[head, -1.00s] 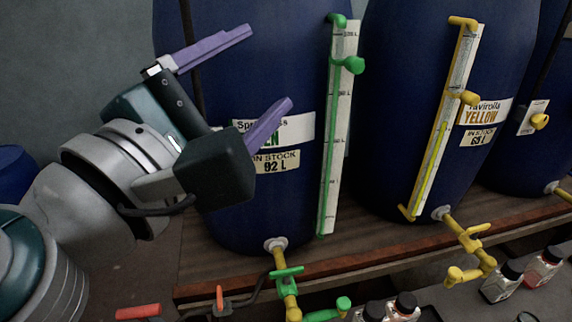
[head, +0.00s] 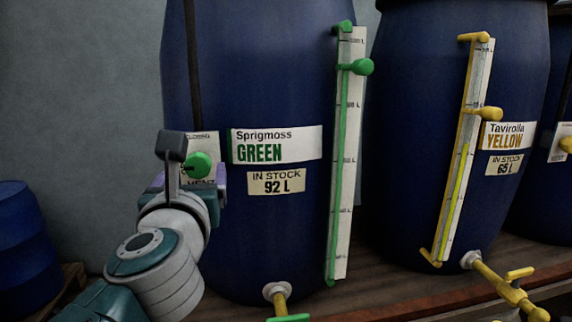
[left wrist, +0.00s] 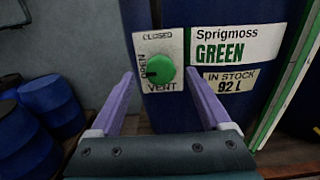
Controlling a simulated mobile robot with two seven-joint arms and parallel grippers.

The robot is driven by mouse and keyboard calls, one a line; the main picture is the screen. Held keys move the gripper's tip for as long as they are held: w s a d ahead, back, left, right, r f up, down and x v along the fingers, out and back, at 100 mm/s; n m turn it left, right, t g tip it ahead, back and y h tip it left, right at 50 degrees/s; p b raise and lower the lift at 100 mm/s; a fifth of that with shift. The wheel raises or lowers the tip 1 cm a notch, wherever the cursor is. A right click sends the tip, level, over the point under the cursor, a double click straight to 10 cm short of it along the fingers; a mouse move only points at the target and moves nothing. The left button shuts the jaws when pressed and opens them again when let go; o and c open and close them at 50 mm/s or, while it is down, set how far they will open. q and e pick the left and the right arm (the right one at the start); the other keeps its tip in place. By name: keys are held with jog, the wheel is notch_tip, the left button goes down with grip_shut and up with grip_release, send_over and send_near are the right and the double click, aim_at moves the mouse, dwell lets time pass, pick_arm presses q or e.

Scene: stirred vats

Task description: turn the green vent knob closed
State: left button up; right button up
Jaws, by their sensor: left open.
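The green vent knob (head: 197,165) is on a white plate on the front of the blue Sprigmoss GREEN vat (head: 265,215). In the left wrist view the knob (left wrist: 160,69) is round, with a dark mark on its left side towards the word OPEN. CLOSED is printed at the top of the plate (left wrist: 172,40) and VENT at the bottom. My left gripper (left wrist: 160,75) is open and empty, its purple fingers to the left and right of the knob, apart from it. In the head view my gripper partly hides the plate. My right gripper is not in view.
A green level gauge (head: 345,160) runs down the vat to the right of the knob. The Tavirolla YELLOW vat (head: 420,100) stands further right. Blue drums (left wrist: 50,105) stand at the left. The wall side left of the plate is free.

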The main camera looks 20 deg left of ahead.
aim_at(198, 165)
pick_arm(q)
jog(key=shift+x, duration=1.2)
grip_shut()
